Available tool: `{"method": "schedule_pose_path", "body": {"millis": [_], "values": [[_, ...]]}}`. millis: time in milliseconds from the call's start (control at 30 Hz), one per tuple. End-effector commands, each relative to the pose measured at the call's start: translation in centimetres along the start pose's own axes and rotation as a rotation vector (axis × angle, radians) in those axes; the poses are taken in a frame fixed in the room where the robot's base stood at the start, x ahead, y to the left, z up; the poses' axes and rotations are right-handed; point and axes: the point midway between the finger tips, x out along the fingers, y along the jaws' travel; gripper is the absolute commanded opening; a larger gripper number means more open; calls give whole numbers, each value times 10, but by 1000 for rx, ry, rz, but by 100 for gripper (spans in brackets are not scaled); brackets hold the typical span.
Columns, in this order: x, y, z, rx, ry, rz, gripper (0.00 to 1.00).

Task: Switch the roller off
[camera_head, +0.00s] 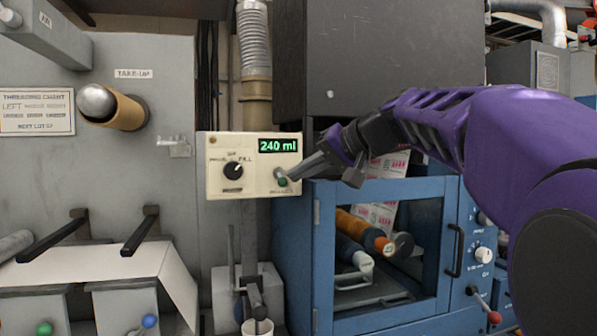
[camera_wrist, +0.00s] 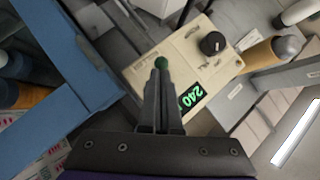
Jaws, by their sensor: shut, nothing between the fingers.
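My gripper (camera_head: 291,174) is shut and empty, with its tips at the green button (camera_head: 282,181) on a cream control box (camera_head: 223,149). In the wrist view the tips (camera_wrist: 159,72) reach the green button (camera_wrist: 161,62); I cannot tell whether they touch or press it.
A dark grey housing (camera_head: 390,50) stands above the blue cabinet. The cabinet's door handle (camera_head: 454,250) sticks out.

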Motion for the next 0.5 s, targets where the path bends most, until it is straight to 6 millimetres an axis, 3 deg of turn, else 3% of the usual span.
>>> {"method": "schedule_pose_path", "body": {"millis": [500], "values": [[-6, -10, -9, 0, 0, 0, 0]]}}
